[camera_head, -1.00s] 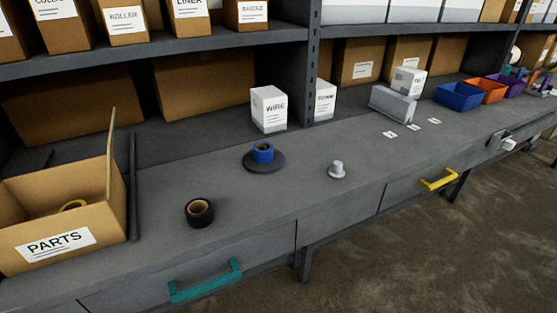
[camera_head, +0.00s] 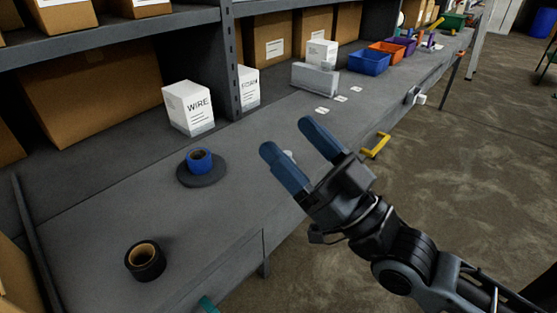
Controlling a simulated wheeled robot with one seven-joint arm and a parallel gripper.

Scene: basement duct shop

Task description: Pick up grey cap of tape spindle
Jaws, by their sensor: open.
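The small light grey cap (camera_head: 289,154) is on the grey workbench near its front edge. Only a sliver of it shows between my gripper's fingers; the rest is hidden behind them. My gripper (camera_head: 288,137) has two blue fingers, is open and empty, and shows in front of the cap. How far it is from the cap cannot be told. The tape spindle's dark round base (camera_head: 212,180) stands on the bench to the left, with a blue tape roll (camera_head: 200,160) on it.
A black tape roll (camera_head: 146,261) lies at the front left of the bench (camera_head: 105,215). A white WIRE box (camera_head: 188,108) stands behind the spindle. Blue and orange bins (camera_head: 369,62) stand farther back.

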